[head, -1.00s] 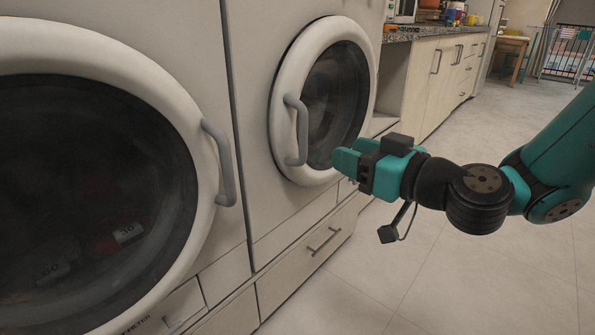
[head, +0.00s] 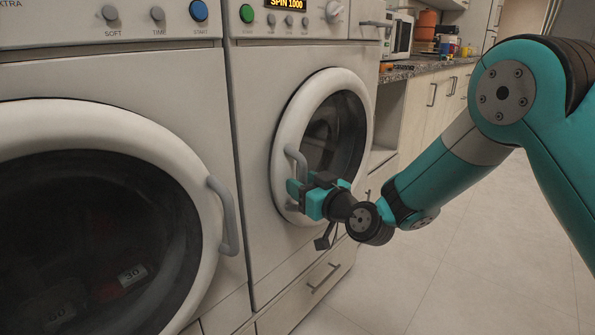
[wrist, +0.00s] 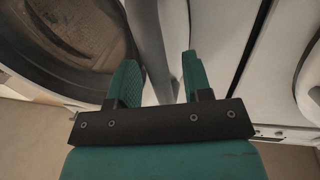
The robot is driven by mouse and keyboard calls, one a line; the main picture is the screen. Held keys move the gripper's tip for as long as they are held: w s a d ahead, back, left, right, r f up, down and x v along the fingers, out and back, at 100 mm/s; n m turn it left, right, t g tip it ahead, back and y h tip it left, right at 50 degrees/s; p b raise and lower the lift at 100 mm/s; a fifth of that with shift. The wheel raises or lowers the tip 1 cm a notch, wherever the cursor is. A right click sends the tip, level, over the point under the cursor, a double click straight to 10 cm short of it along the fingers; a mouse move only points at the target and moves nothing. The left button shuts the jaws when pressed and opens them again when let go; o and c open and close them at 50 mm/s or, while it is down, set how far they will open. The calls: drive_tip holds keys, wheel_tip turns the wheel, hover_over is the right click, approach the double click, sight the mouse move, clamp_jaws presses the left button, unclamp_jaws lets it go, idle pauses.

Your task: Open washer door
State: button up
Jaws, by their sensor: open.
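The washer's round white door (head: 279,135) with dark glass is on the right-hand machine, under a display reading SPIN 1000. It looks closed. Its grey vertical handle (head: 293,157) is on the door's left side. My teal gripper (head: 298,188) is at the lower part of this handle and partly hides it. In the wrist view, my gripper (wrist: 160,72) is open, with one finger on each side of the grey handle bar (wrist: 148,40). Whether the fingers touch the bar cannot be told. The door glass (wrist: 70,35) shows at upper left there.
A second machine with a large round door (head: 200,175) and grey handle (head: 226,215) stands close on the left. Drawers (head: 310,290) lie below. A counter (head: 425,66) with a microwave (head: 398,35) is behind. The floor (head: 470,265) at right is clear.

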drive_tip(key=shift+x, duration=1.15)
clamp_jaws()
drive_tip(key=shift+d, duration=0.1)
